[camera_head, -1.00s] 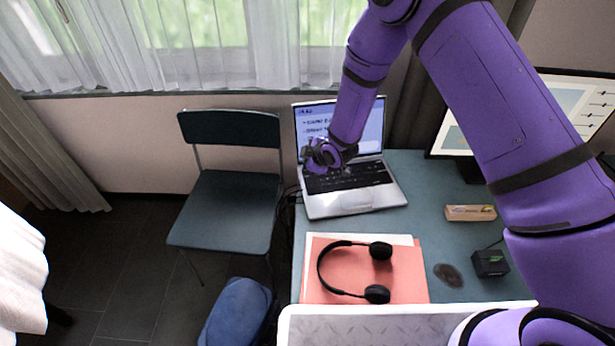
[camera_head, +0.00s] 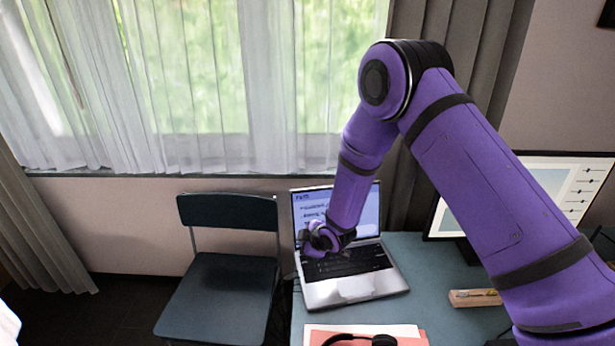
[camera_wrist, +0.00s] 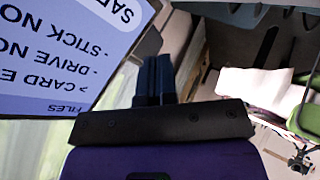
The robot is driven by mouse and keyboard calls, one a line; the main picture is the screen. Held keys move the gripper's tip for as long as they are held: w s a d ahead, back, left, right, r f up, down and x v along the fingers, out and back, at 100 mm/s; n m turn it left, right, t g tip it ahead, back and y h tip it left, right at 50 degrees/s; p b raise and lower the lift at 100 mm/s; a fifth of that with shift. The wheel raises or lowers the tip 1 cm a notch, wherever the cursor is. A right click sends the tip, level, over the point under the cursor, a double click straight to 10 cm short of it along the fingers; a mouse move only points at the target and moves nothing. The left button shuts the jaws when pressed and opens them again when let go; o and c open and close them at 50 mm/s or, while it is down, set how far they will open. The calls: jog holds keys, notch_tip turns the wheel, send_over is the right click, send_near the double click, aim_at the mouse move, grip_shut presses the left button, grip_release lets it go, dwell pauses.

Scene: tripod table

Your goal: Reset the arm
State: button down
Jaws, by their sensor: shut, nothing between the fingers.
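My purple arm reaches from the right over the table. My gripper (camera_head: 312,238) is in front of the laptop (camera_head: 352,288), over the left part of its keyboard as seen in the head view. In the wrist view the dark fingers of my gripper (camera_wrist: 155,80) are together with nothing held between them. The laptop screen (camera_wrist: 60,50) shows upside down at the left of the wrist view, with text on it, apart from the fingers.
The table (camera_head: 420,262) also holds a small tan box (camera_head: 475,297), a monitor (camera_head: 555,195) at the right, and black headphones (camera_head: 372,340) by red and white folders at the bottom edge. A chair (camera_head: 225,290) stands left of the table, before the curtained window.

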jog(key=s+d+r+m+h, duration=0.25)
jog(key=d+r, duration=0.45)
jog(key=r, duration=0.4)
jog(key=s+d+r+m+h, duration=0.1)
jog(key=s+d+r+m, duration=0.15)
jog(key=d+r, duration=0.6)
jog(key=s+d+r+m+h, duration=0.15)
jog(key=d+r+m, duration=0.3)
jog(key=r, duration=0.95)
jog(key=s+d+r+m, duration=0.2)
jog(key=s+d+r, duration=0.2)
jog(key=s, duration=0.3)
jog(key=s+d+r+m, duration=0.2)
jog(key=s+d+r, duration=0.25)
jog(key=s, duration=0.25)
jog(key=s+d+r+m+g, duration=0.1)
jog(key=s+m, duration=0.1)
jog(key=s, duration=0.6)
jog(key=s+d+r+m+h, duration=0.1)
jog(key=s+d+m, duration=0.1)
jog(key=s, duration=0.7)
jog(key=shift+d+r+g, duration=0.2)
jog(key=shift+r+g, duration=0.05)
jog(key=shift+g, duration=0.15)
